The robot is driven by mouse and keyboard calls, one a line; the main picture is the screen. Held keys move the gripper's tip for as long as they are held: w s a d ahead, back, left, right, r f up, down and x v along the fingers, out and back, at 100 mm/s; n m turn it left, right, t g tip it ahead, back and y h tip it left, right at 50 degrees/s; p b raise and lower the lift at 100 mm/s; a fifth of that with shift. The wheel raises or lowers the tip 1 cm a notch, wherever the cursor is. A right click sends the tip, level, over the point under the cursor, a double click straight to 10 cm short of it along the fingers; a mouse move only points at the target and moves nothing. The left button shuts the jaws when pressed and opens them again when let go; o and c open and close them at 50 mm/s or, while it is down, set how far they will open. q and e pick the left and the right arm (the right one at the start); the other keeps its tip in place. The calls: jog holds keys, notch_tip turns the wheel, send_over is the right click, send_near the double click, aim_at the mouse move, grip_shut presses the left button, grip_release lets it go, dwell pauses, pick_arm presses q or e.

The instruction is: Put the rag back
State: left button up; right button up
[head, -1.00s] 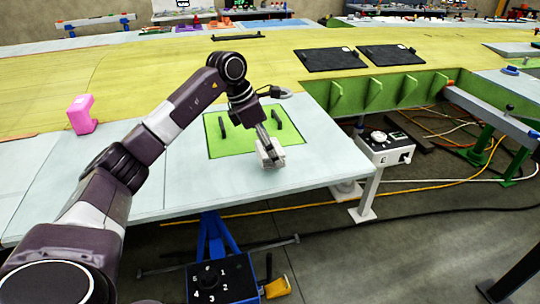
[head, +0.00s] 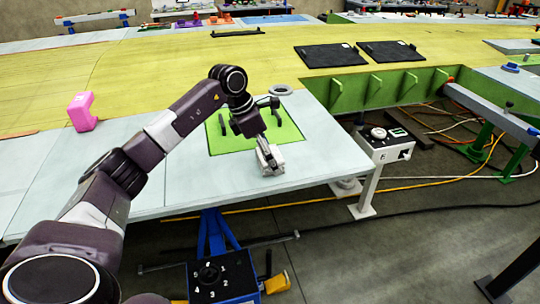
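The rag (head: 272,167) is a small pale grey-white bundle in the head view, at the near edge of the green mat (head: 222,148) on the light table. My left gripper (head: 266,151) points down at the rag, with its fingertips right at it. The fingers and the rag blend together, so I cannot tell whether they grip it or only touch it. I also cannot tell whether the rag rests fully on the table. My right gripper is not in view.
Dark upright pieces (head: 277,118) stand on the mat, and a grey ring (head: 282,89) lies behind it. A pink object (head: 82,111) is at the left. A control box (head: 384,142) stands off the table's right edge.

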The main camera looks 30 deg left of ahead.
pick_arm(q)
jog(key=shift+r, duration=0.15)
jog(key=shift+a+r, duration=0.1)
jog(key=shift+r, duration=0.1)
jog(key=b+v, duration=0.2)
jog(key=v, duration=0.9)
jog(key=shift+s+r, duration=0.15)
jog(key=shift+r, duration=0.1)
